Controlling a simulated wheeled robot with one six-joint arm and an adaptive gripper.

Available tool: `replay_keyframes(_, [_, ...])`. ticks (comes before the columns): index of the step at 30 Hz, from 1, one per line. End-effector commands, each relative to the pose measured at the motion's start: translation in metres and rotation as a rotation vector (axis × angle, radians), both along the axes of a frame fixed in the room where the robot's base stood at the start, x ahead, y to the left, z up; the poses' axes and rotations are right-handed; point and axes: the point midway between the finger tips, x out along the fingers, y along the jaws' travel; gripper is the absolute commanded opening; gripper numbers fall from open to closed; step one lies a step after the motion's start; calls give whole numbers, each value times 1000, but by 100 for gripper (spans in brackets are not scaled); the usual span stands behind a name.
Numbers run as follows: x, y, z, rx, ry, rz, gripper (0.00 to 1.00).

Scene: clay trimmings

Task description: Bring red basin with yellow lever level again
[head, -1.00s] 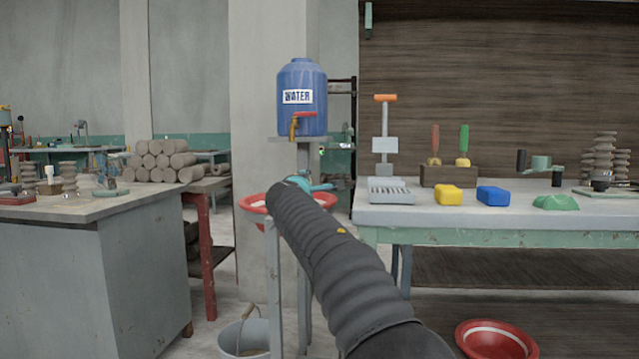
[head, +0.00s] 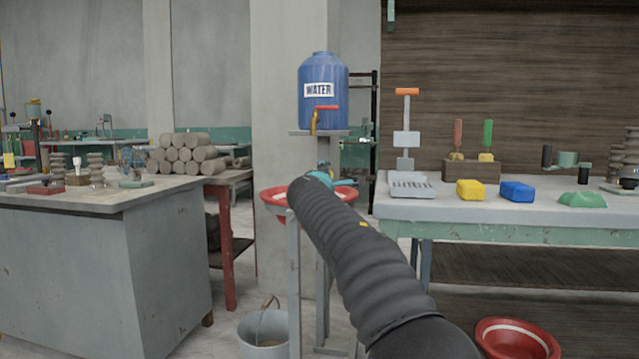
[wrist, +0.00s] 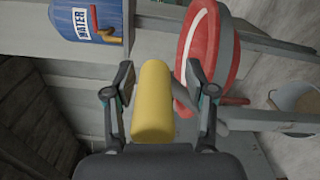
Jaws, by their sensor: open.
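The red basin (head: 271,206) with a white ring inside hangs on a grey stand below the water tank. My arm hides much of it in the head view; I cannot tell its exact tilt. In the wrist view, the basin (wrist: 225,65) is right of my gripper. The yellow lever (wrist: 153,105) is a thick rounded bar. It lies between the two fingers of my gripper (wrist: 160,72), which is open, with visible gaps on both sides. In the head view, only a teal bit of my gripper (head: 318,178) shows; the lever is hidden there.
The blue water tank (head: 323,90) with a tap stands above the basin. A bucket (head: 263,333) stands on the floor below. A workbench (head: 510,212) with tools and sponges is at right, with another red basin (head: 516,341) on the floor. A grey cabinet (head: 100,255) is at left.

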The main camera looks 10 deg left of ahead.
Motion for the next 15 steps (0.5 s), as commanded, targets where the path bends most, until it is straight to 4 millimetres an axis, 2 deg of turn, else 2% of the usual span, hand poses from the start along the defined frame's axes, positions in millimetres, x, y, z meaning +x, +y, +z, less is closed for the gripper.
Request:
replay_keyframes(7, [-24,-1,2,-2,-1,1,56])
replay_keyframes(15, [-68,2,1,-1,1,6,56])
